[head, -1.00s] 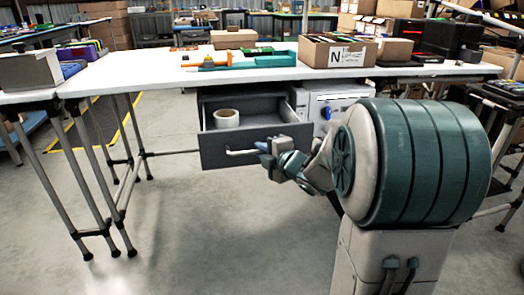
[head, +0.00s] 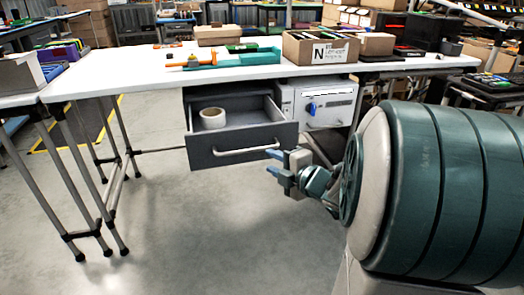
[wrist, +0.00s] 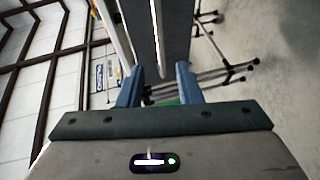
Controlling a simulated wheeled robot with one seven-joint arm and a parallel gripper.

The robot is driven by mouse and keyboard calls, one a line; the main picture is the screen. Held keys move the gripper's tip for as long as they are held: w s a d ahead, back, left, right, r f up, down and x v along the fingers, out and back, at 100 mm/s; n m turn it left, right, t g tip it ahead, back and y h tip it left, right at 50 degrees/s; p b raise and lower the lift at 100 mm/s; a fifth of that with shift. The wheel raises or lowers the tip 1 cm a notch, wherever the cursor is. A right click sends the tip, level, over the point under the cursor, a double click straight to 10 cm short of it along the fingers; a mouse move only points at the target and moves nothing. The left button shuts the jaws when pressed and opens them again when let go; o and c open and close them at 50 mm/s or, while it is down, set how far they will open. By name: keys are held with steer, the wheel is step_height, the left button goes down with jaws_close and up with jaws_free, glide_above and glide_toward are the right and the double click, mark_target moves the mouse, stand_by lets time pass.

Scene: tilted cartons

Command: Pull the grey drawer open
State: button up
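The grey drawer (head: 240,145) hangs under the white table and stands pulled out, with its inside showing. A roll of tape (head: 213,118) lies in it. Its pale bar handle (head: 246,151) runs across the front. My gripper (head: 276,163) is just right of and in front of the drawer front, apart from the handle. Its two blue fingers are spread with nothing between them. In the wrist view my gripper (wrist: 158,84) has its fingers apart, and the grey drawer front (wrist: 160,35) with its pale handle (wrist: 156,30) lies beyond them.
The white table (head: 130,75) holds a cardboard box (head: 320,48) marked N and a teal tool tray (head: 232,59). A white cabinet (head: 325,103) with a blue knob sits right of the drawer. The floor (head: 190,220) in front is clear.

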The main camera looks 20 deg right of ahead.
steer(key=shift+v, duration=1.2)
steer(key=shift+p, duration=0.3)
step_height(320, 180, up, 16)
steer(key=s+d+m+g+h+p, duration=0.15)
steer(key=m+g+h+p, duration=0.25)
steer(key=m+h+p, duration=1)
steer(key=s+a+r+m+g+y+p, duration=0.7)
steer(key=s+a+r+p, duration=0.4)
steer(key=p, duration=0.8)
steer(key=s+g+y, duration=0.1)
steer(key=s+y, duration=0.1)
steer(key=s, duration=0.1)
steer(key=shift+s+r, duration=0.25)
steer(key=shift+s, duration=0.15)
steer(key=shift+d, duration=0.15)
